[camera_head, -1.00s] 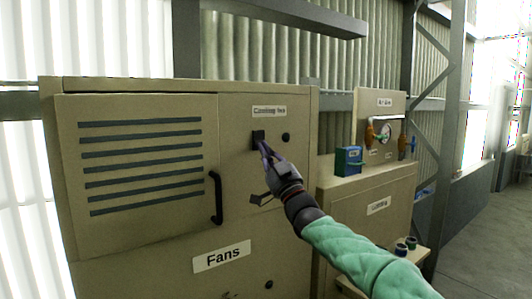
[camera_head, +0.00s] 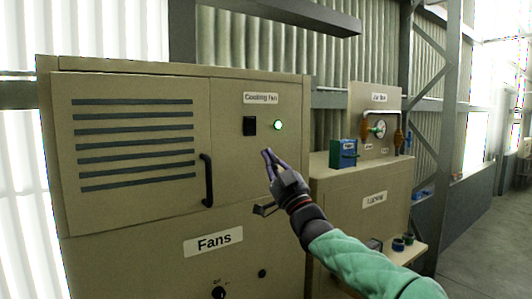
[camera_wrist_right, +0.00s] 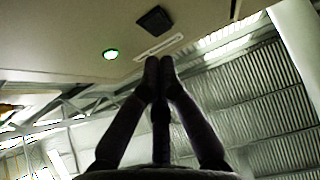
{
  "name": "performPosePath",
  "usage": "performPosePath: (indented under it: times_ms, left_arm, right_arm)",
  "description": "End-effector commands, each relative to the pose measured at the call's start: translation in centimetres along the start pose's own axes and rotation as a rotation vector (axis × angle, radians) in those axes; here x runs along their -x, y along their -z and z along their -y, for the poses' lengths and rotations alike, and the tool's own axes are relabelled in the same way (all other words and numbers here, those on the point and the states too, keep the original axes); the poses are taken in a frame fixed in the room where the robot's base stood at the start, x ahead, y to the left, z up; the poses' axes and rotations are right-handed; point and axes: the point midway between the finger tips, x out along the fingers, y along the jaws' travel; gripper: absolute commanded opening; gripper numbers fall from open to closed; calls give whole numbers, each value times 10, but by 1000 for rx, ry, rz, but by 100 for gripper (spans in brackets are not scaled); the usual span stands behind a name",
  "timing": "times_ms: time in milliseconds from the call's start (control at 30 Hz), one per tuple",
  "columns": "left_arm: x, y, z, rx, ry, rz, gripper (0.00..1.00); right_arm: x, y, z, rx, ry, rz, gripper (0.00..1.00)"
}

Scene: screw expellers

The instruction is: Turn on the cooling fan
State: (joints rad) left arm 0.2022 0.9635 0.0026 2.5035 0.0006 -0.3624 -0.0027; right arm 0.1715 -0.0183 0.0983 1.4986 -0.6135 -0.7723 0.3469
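The cooling fan switch (camera_head: 249,126) is a black block on the beige cabinet front, under the label "Cooling Fan" (camera_head: 261,98). A round indicator light (camera_head: 277,125) right of the switch glows green. In the right wrist view the switch (camera_wrist_right: 154,20) and the green light (camera_wrist_right: 110,54) show beyond my fingers. My right gripper (camera_head: 267,153) is below and slightly right of the switch, apart from it. Its fingertips (camera_wrist_right: 159,62) are together and hold nothing. My left gripper is out of view.
The "Fans" cabinet (camera_head: 120,220) has a vented door with a black handle (camera_head: 207,180). A latch-like part (camera_head: 264,210) and a lower knob (camera_head: 219,292) are on its front.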

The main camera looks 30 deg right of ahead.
Motion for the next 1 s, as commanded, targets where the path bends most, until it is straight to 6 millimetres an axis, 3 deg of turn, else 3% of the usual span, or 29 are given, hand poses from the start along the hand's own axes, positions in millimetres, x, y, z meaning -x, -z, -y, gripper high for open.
performPosePath:
  times_ms: [100,300,1000]
  left_arm:
    - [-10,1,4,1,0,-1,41]
    - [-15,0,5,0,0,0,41]
    - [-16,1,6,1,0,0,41]
  right_arm:
    - [23,-8,0,0,-1,2,0]
    - [43,-11,0,1,0,1,0]
    - [48,-12,0,0,1,1,0]
